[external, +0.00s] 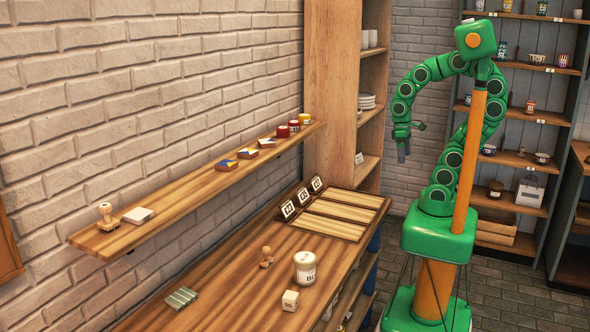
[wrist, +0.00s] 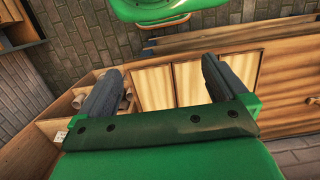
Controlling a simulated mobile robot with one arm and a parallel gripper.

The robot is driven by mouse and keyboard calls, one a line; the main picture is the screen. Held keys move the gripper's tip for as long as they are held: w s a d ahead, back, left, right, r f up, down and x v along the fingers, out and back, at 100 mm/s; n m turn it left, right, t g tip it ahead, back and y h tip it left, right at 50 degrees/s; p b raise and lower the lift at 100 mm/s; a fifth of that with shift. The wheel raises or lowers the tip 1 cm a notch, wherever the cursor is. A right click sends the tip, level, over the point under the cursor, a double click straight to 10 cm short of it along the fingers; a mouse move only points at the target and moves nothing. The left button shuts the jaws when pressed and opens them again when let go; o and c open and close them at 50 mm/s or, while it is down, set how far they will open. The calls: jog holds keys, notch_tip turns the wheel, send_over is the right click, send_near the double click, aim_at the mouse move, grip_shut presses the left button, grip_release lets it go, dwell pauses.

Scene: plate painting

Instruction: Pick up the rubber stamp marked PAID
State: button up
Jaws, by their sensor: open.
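A wooden-handled stamp (external: 266,258) stands on the long wooden worktable (external: 225,275). I cannot read a marking on either, so I cannot tell which one says PAID. My gripper (external: 403,151) hangs in the air, fingers down, to the right beyond the table's far end, well away from both stamps. In the wrist view my gripper (wrist: 162,66) is open, with nothing between its two fingers. No stamp shows clearly in the wrist view.
A lettered white jar (external: 305,269), a small white block (external: 290,300) and a grey-green ridged piece (external: 181,297) stand on the table. Several small placards (external: 303,196) stand behind a framed panel tray (external: 346,200). A white block (external: 138,215) lies beside the shelf stamp.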

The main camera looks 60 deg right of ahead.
jog(key=c, duration=0.8)
